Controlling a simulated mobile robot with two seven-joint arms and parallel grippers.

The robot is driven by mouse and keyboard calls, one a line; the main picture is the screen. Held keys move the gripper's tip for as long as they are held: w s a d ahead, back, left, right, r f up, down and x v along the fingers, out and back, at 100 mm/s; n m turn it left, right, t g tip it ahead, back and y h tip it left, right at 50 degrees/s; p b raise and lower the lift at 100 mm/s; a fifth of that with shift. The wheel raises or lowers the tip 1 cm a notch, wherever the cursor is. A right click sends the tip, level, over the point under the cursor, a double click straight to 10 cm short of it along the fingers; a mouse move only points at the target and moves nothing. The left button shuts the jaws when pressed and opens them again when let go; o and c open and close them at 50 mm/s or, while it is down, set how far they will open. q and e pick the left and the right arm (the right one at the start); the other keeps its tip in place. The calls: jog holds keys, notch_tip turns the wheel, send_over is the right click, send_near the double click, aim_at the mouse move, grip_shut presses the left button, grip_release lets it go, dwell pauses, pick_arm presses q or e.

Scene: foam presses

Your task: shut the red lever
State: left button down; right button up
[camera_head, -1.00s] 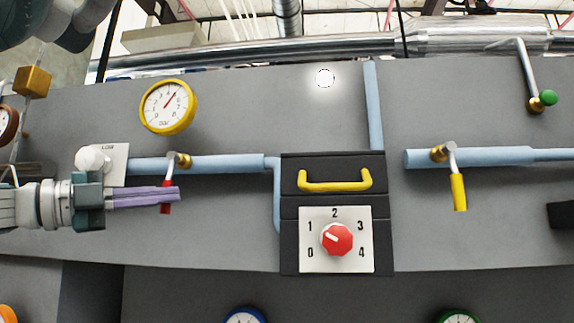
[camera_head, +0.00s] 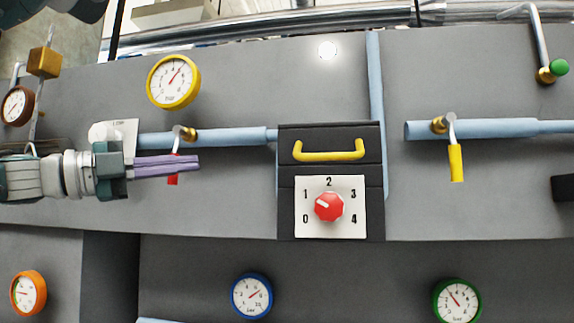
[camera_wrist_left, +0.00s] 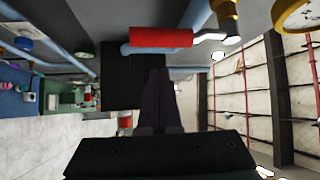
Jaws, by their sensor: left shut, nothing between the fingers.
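The red lever (camera_head: 173,178) hangs down from a brass valve (camera_head: 187,133) on the left blue pipe in the head view, mostly hidden behind my left gripper's fingers. In the left wrist view the red lever handle (camera_wrist_left: 162,38) shows beyond the fingertips, with its metal arm and the brass valve at the right. My left gripper (camera_head: 198,163) comes in from the left, its purple fingers together and empty, crossing in front of the lever. In the left wrist view the fingers (camera_wrist_left: 158,75) end just short of the handle; I cannot tell whether they touch it. My right gripper is not in view.
A yellow lever (camera_head: 456,163) hangs from the right pipe. Between them stands a black box with a yellow handle (camera_head: 328,150) and a red knob (camera_head: 328,206). A yellow gauge (camera_head: 173,82) is above the red lever. The grey panel (camera_head: 235,205) below the fingers is clear.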

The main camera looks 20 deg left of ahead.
pick_arm(q)
jog(key=r+b+v, duration=0.1)
jog(key=b+v, duration=0.4)
jog(key=v, duration=0.4)
jog(key=shift+a+r, duration=0.25)
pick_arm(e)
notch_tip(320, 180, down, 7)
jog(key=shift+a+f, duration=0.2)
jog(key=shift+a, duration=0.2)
